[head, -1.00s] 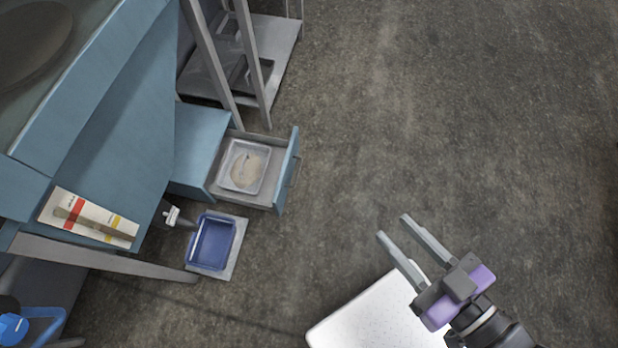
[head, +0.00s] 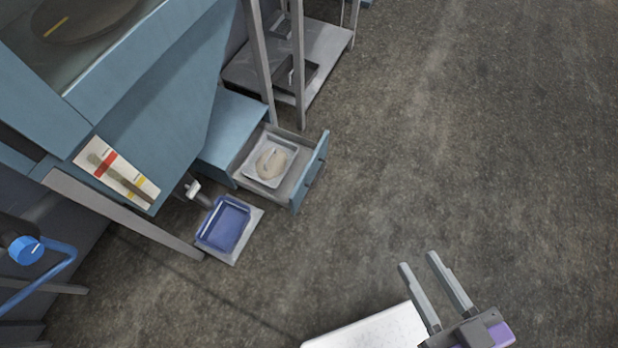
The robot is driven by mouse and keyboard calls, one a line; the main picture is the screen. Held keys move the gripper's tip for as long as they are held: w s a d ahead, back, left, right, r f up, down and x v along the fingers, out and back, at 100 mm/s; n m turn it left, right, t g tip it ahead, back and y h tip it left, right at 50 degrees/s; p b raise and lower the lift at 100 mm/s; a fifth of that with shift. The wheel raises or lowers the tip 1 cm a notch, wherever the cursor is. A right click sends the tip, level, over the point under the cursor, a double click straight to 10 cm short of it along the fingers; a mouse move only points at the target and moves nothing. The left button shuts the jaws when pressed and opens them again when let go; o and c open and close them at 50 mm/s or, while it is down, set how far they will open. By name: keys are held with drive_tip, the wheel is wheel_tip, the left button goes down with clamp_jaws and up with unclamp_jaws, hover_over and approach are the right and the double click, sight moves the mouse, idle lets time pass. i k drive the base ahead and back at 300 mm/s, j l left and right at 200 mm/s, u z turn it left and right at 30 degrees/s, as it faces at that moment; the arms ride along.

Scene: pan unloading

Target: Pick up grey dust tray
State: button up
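The grey dust tray (head: 290,168) sits inside an open drawer (head: 314,166) of the blue machine, with a beige heap (head: 270,163) in it. My gripper (head: 434,260) is at the lower right over the floor, open and empty. Its two grey fingers are apart and point up the picture. It is well away from the tray, to the right of and below it. The tray's base is hidden by the drawer.
A blue bin (head: 224,224) stands on a grey slab (head: 252,238) below the drawer. The blue machine (head: 150,110) fills the upper left, with a grey leg (head: 125,215). A grey shelf rack (head: 320,50) stands above the drawer. The floor on the right is clear.

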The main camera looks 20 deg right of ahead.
sight(268, 164)
drive_tip(key=i+u, duration=0.3)
drive_tip(key=i, duration=0.25)
drive_tip(key=i+l+u, duration=0.25)
drive_tip(key=i, duration=0.25)
drive_tip(key=i+l+u, duration=0.15)
drive_tip(key=i+u, duration=0.15)
drive_tip(key=i, duration=0.25)
